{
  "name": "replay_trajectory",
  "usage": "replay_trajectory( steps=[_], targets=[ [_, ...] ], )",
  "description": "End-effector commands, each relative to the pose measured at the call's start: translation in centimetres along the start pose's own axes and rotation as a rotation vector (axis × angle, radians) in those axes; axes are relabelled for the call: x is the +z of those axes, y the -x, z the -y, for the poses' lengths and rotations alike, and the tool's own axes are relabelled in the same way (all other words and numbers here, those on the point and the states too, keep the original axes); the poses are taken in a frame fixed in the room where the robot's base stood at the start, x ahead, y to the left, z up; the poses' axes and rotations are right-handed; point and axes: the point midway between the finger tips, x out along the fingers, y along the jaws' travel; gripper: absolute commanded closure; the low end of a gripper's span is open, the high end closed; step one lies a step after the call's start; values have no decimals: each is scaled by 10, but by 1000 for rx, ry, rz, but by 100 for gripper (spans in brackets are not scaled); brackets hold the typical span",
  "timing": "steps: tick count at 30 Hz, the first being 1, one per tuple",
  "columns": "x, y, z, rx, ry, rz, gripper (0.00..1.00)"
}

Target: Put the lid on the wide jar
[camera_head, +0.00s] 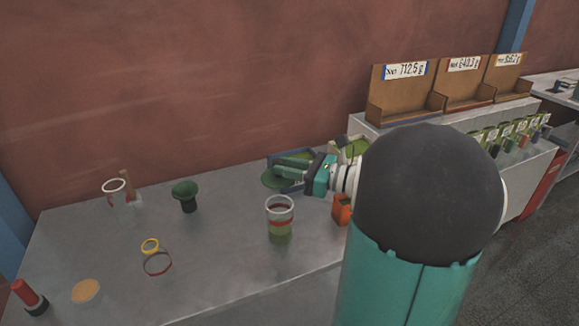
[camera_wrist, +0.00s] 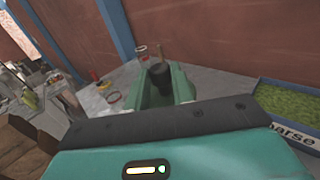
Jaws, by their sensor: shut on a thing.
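A clear jar with a pale rim and a red band (camera_head: 280,218) stands upright on the grey table, with green stuff in its lower part. I take it as the wide jar. My gripper (camera_head: 281,174) is above and behind it, by a blue-edged tray.
A dark green funnel (camera_head: 186,194) and a clear vessel with a pale ring (camera_head: 114,187) stand to the left. Yellow (camera_head: 150,245) and red (camera_head: 157,264) rings lie in front. A blue-edged tray of green powder (camera_wrist: 290,103) is at right in the wrist view. Wooden bins (camera_head: 404,95) stand behind.

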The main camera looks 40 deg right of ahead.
Motion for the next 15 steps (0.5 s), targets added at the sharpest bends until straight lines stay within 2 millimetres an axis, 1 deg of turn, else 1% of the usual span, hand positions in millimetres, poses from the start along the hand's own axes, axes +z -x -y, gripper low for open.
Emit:
replay_trajectory(
  steps=[15],
  targets=[
    [-35,1,2,-3,-4,0,98]
  ],
)
